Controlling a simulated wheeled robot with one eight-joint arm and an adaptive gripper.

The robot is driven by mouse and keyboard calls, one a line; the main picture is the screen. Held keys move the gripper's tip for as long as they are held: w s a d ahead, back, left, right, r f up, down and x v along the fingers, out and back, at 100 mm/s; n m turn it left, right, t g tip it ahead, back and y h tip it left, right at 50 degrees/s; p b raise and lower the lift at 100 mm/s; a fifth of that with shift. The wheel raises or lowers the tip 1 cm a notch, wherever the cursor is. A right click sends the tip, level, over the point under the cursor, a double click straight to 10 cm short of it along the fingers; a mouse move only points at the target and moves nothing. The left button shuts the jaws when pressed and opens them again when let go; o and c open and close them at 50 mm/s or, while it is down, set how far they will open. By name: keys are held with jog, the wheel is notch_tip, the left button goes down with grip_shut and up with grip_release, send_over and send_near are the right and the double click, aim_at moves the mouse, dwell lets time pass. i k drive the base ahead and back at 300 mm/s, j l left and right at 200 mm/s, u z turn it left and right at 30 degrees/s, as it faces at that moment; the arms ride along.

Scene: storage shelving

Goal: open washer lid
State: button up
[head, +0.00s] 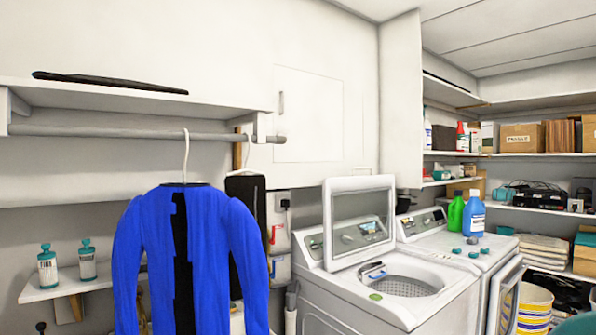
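A white top-loading washer (340,300) stands right of centre in the head view. Its lid (326,225), a white frame around a clear window, stands raised and nearly upright. The control panel shows partly through the window. The perforated drum (405,285) is exposed below the lid, with a blue-and-white part at the opening's left edge. My gripper is not in view.
A blue jacket (215,255) hangs from a rod (120,131) left of the washer. A second white machine (470,242) adjoins its right side, with a green bottle (456,214) and a blue bottle (474,214) on top. Stocked shelves line the right.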

aim_at(334, 186)
jog(key=l+u, duration=0.15)
jog(key=u, duration=0.25)
jog(key=l+u, duration=0.2)
jog(key=u, duration=0.2)
jog(key=l+u, duration=0.15)
jog(key=u, duration=0.25)
jog(key=l+u, duration=0.2)
jog(key=u, duration=0.2)
jog(key=k+l, duration=0.1)
jog(key=l, duration=0.25)
jog(key=k+l, duration=0.15)
jog(key=l, duration=0.25)
jog(key=k+l, duration=0.1)
jog(key=l, duration=0.25)
jog(key=k+l, duration=0.1)
jog(key=l, duration=0.3)
jog(key=k+l, duration=0.15)
jog(key=l, duration=0.2)
jog(key=k+l, duration=0.1)
jog(key=l, duration=0.25)
jog(key=k+l, duration=0.1)
jog(key=l, duration=0.3)
